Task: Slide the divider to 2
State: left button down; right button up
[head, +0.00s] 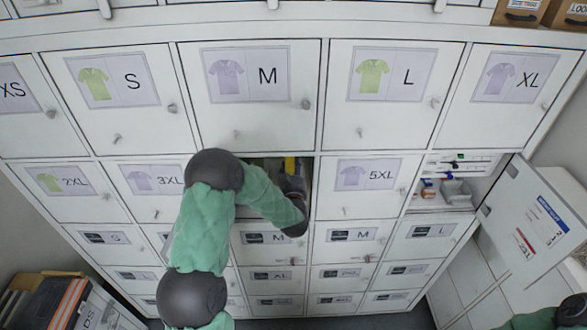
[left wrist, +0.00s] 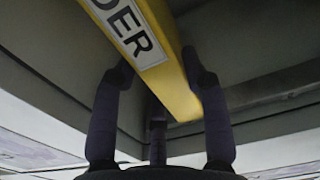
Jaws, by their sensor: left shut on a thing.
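The divider (left wrist: 150,45) is a yellow bar with a white label, of which the letters "DER" show in the left wrist view. A small yellow part of it (head: 290,166) shows in the head view inside the open compartment (head: 262,166) between the 3XL and 5XL doors. My left gripper (left wrist: 158,95) has its dark fingers on either side of the yellow bar and is shut on it. In the head view my left arm reaches into that compartment and hides much of it. No position number 2 is readable in either view.
Closed white locker doors with size labels and small knobs surround the compartment. At the right, another compartment (head: 447,190) stands open with small items on its shelf, its door (head: 530,222) swung outward. A dark crate (head: 75,300) stands at the lower left.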

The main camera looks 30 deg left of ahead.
pick_arm(q)
jog(key=s+a+b, duration=0.5)
jog(key=a+b, duration=0.1)
jog(key=a, duration=0.2)
jog(key=shift+s+a+b, duration=0.15)
jog(key=shift+a+b, duration=0.15)
jog(key=c, duration=0.6)
grip_release()
jog(key=shift+s+d, duration=0.1)
jog(key=v, duration=1.1)
jog(key=shift+s+d, duration=0.25)
jog(key=shift+s, duration=0.05)
